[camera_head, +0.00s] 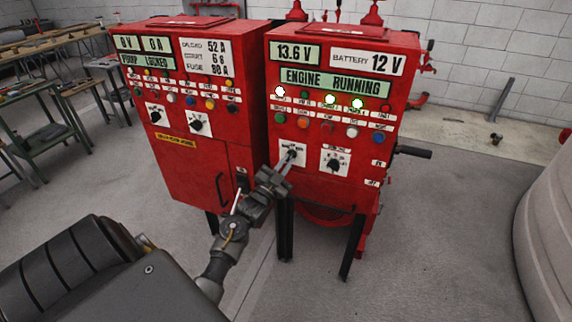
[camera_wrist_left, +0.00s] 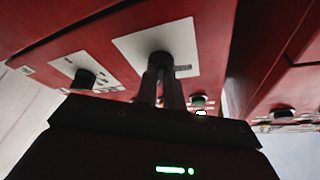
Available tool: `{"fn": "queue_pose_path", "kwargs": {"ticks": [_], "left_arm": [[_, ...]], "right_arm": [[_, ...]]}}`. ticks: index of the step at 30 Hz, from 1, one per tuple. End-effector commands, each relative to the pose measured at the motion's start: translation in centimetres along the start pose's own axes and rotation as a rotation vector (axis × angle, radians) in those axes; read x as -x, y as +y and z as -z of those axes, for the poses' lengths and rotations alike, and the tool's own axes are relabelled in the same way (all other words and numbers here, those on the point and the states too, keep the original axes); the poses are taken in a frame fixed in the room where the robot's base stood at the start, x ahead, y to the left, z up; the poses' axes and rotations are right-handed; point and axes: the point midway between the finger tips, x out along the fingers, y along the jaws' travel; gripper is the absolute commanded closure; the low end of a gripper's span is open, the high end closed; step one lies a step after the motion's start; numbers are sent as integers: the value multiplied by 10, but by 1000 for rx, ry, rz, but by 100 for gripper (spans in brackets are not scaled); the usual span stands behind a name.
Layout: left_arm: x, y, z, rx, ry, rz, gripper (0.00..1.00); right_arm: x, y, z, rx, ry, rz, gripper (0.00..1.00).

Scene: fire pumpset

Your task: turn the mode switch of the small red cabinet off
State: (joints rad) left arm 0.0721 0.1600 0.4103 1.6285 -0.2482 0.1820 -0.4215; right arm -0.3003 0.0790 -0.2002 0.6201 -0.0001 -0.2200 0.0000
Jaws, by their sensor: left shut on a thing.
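The right-hand, smaller red cabinet (camera_head: 345,188) has a panel reading ENGINE RUNNING and two black knobs on white plates in its lower part. My left gripper (camera_head: 290,157) is at the left knob (camera_head: 292,153), its fingers shut on it. The wrist view shows the fingers (camera_wrist_left: 162,85) closed around this black knob (camera_wrist_left: 160,59) in front of its white plate. The second knob (camera_head: 334,165) stands free to the right; it also shows in the wrist view (camera_wrist_left: 85,78). The fingers partly hide the held knob, so its setting is unclear. My right gripper is not in view.
A larger red cabinet (camera_head: 190,160) stands close on the left, with its own knobs and buttons. A black handle (camera_head: 413,152) sticks out on the right. Workbenches (camera_head: 60,70) stand at the back left, and a pale tank (camera_head: 545,210) at the right. Open floor lies in front.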

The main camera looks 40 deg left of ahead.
Motion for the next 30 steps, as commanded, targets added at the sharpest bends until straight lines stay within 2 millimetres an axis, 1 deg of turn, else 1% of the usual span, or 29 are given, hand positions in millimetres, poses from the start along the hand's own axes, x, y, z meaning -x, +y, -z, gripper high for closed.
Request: {"fn": "queue_pose_path", "kwargs": {"ticks": [9,15,22,30], "left_arm": [[0,4,0,248,-1,103,100],[0,5,1,374,-1,155,100],[0,6,1,469,-1,193,100],[0,7,1,512,-1,210,100]], "right_arm": [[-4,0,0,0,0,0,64],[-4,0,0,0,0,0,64],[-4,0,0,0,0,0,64],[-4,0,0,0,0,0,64]]}}
